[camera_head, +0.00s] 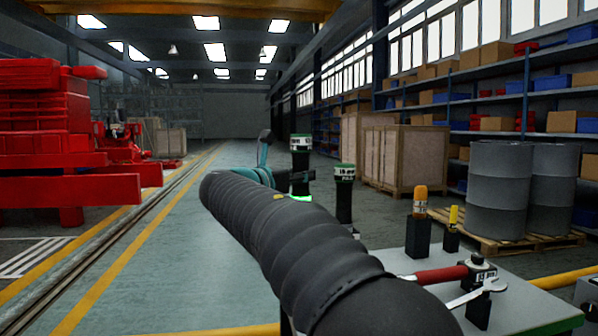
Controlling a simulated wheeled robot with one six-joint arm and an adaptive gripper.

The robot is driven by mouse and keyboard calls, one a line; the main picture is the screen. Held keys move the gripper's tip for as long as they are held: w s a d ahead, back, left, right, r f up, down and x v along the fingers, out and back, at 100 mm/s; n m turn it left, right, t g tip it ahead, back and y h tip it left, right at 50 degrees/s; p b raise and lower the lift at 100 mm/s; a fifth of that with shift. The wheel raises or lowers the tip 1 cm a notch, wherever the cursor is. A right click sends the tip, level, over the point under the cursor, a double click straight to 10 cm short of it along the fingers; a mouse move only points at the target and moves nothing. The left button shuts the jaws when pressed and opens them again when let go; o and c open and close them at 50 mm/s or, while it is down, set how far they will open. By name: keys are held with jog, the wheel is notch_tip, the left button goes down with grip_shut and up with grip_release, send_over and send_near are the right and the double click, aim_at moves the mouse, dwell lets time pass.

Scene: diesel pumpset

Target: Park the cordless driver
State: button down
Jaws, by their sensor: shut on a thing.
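The cordless driver (263,155) appears as a teal body with a black end pointing up, just beyond my arm near the middle of the head view. My gripper (288,182) is mostly hidden behind my own dark, ribbed forearm; a small green light shows beside it. It is shut on the driver, which is held up off the bench. The driver's lower part is hidden. I cannot tell which place is the driver's holder.
The bench (530,308) at lower right holds an orange-handled tool (420,200), a yellow-handled tool (453,215), a red-handled tool (437,275) and a spanner (474,294). Grey drums (510,185) and wooden crates (398,160) stand behind. The floor at left is clear, beside red machinery (55,135).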

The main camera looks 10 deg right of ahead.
aim_at(299, 196)
jog(key=shift+f+b, duration=1.25)
jog(key=shift+f, duration=1.4)
jog(key=shift+p, duration=0.6)
jog(key=shift+f+b, duration=0.65)
jog(key=shift+f, duration=0.4)
jog(key=c, duration=0.8)
grip_release()
jog(key=shift+o, duration=1)
jog(key=shift+f, duration=0.1)
